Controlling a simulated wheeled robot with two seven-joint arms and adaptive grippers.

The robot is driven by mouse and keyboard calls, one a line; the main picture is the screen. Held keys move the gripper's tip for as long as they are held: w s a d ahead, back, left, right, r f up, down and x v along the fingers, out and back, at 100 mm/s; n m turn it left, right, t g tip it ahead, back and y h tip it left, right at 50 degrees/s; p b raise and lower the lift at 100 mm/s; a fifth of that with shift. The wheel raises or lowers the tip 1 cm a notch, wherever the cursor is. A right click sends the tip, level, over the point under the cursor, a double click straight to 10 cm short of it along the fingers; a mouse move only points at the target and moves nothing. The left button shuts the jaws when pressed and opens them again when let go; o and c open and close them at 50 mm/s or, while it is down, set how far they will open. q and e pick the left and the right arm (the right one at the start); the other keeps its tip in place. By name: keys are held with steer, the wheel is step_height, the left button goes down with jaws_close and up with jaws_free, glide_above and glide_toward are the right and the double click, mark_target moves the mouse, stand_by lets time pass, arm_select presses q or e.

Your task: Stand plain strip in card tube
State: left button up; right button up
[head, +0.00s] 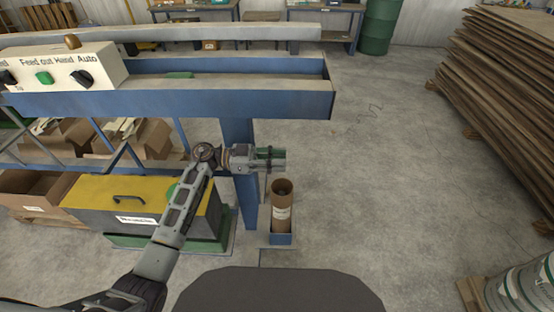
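A brown card tube (282,208) with a pale label stands upright in a small blue holder (281,239) on the floor, beside the machine's blue leg. Its open top faces up. My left gripper (272,158) is above the tube and slightly to its left, with its fingers pointing right, apart from the tube. Dark and green parts show at the fingers; I cannot tell whether they are the fingers or something held. I cannot make out a plain strip for certain. My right gripper is not in view.
The blue machine frame (225,103) stands behind and left of my gripper, with a control box (62,68). A yellow-lidded bin (129,195) is at lower left. Stacked boards (500,75) stand at right. The floor right of the tube is clear.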

arm_select(q)
steer(key=shift+a, duration=0.15)
steer(key=a, duration=1.1)
steer(key=shift+a, duration=0.35)
stand_by(0.5)
steer(key=shift+f, duration=0.1)
stand_by(1.0)
